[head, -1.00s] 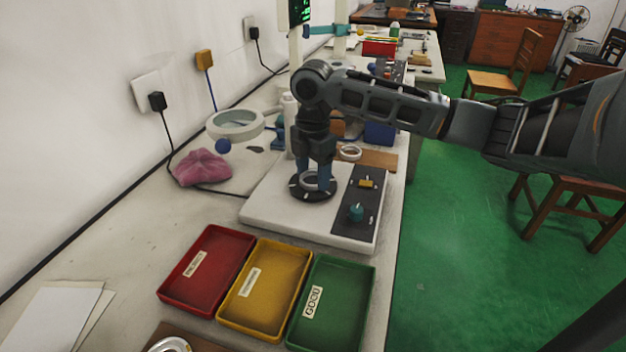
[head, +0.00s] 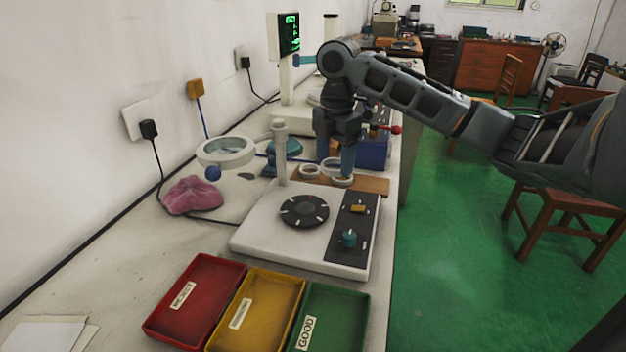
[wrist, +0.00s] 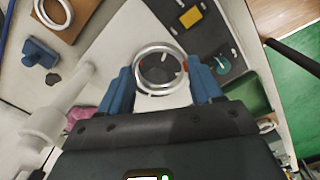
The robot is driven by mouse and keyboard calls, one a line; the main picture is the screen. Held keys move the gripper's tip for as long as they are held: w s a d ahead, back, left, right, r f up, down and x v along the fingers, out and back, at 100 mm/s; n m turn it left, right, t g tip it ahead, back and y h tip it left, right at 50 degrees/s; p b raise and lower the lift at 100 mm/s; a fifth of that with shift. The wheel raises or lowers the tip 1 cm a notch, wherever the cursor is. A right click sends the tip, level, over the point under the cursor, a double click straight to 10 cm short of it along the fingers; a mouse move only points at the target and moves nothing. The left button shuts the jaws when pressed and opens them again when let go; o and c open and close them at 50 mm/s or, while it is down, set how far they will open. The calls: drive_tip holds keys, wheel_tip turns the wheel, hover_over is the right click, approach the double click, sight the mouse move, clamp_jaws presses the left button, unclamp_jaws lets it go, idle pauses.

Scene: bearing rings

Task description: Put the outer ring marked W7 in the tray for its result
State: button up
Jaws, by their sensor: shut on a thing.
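My gripper (head: 336,172) is shut on a pale metal ring (wrist: 160,92), held between the blue fingers. In the wrist view the dark round turntable (wrist: 160,68) shows through the ring. No W7 mark is legible on it. In the head view my gripper is behind the white tester (head: 265,235), and its turntable (head: 304,211) is bare. Three trays stand in front: red, marked REJECT (head: 165,318), yellow with an unclear label (head: 262,308), and green, marked GOOD (head: 335,312).
Other rings lie near a brown board (head: 372,185) behind the tester. A white post (head: 281,155) rises from the tester. A magnifier (head: 226,150) and pink cloth (head: 192,195) are on the left. A screen (head: 290,33) with unreadable green text stands behind.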

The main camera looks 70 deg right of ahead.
drive_tip(key=s+d+r+p, duration=0.2)
drive_tip(key=d+r+p, duration=0.1)
drive_tip(key=r, duration=0.4)
drive_tip(key=shift+s+d+r+p, duration=0.15)
drive_tip(key=shift+s+r+p, duration=0.15)
drive_tip(key=shift+s+p, duration=0.05)
idle(0.5)
idle(0.4)
